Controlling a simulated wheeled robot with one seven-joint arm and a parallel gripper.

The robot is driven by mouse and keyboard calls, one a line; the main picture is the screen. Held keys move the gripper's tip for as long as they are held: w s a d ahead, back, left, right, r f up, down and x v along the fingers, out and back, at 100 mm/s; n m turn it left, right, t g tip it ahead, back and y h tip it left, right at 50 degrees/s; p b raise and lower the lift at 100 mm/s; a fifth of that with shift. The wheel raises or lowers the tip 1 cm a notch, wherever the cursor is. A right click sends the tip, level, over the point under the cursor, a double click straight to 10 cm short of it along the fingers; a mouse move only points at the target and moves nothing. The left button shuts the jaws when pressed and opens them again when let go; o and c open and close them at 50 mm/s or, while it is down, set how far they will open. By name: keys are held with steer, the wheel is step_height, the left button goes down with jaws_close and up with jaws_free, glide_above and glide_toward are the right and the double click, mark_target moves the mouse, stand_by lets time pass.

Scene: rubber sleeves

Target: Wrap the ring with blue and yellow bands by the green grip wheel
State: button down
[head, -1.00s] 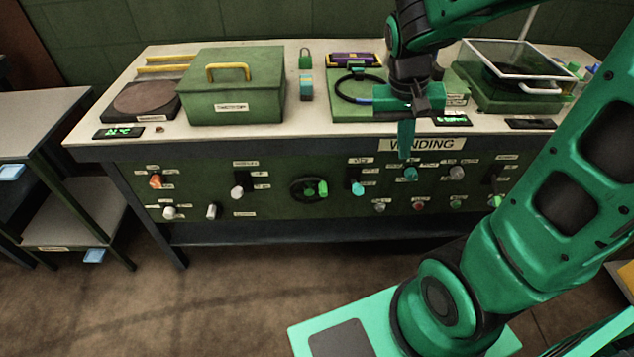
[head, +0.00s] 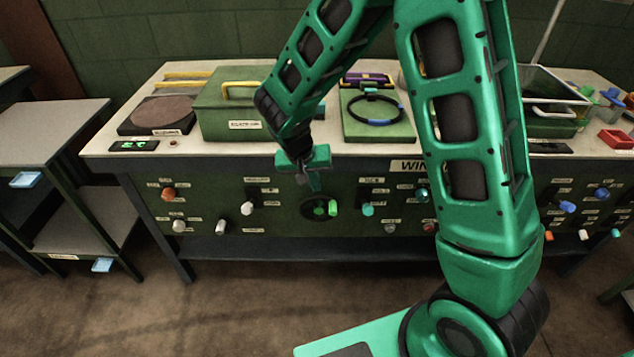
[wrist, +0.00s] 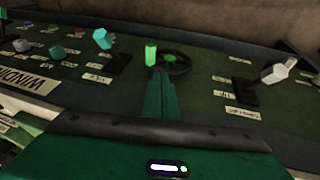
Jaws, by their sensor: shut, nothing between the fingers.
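The black ring (head: 376,123) lies on a green square block on the bench top in the head view. Blue patches show on it; I cannot make out a yellow band. The hand wheel (head: 310,209) is on the bench's front panel, dark, with a bright green grip (head: 333,208) at its right side. In the wrist view the wheel (wrist: 178,63) is just beyond my fingertips, and its green grip (wrist: 151,54) stands up left of the hub. My gripper (head: 315,187) is shut and empty, in front of the panel just above the wheel. The wrist view shows its closed fingers (wrist: 160,85) pointing at the wheel.
A teal knob (head: 368,209) and a white-tipped lever (head: 247,208) flank the wheel on the panel. A green box (head: 235,118) with a yellow handle stands on the bench. A purple and yellow item (head: 366,79) lies behind the ring. My arm hides part of the bench right of the ring.

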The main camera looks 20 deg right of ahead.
glide_above(330, 206)
steer(key=a, duration=0.2)
step_height(330, 206, down, 8)
steer(key=shift+s+d+f, duration=0.3)
steer(key=shift+s+f, duration=0.2)
steer(key=shift+f, duration=0.2)
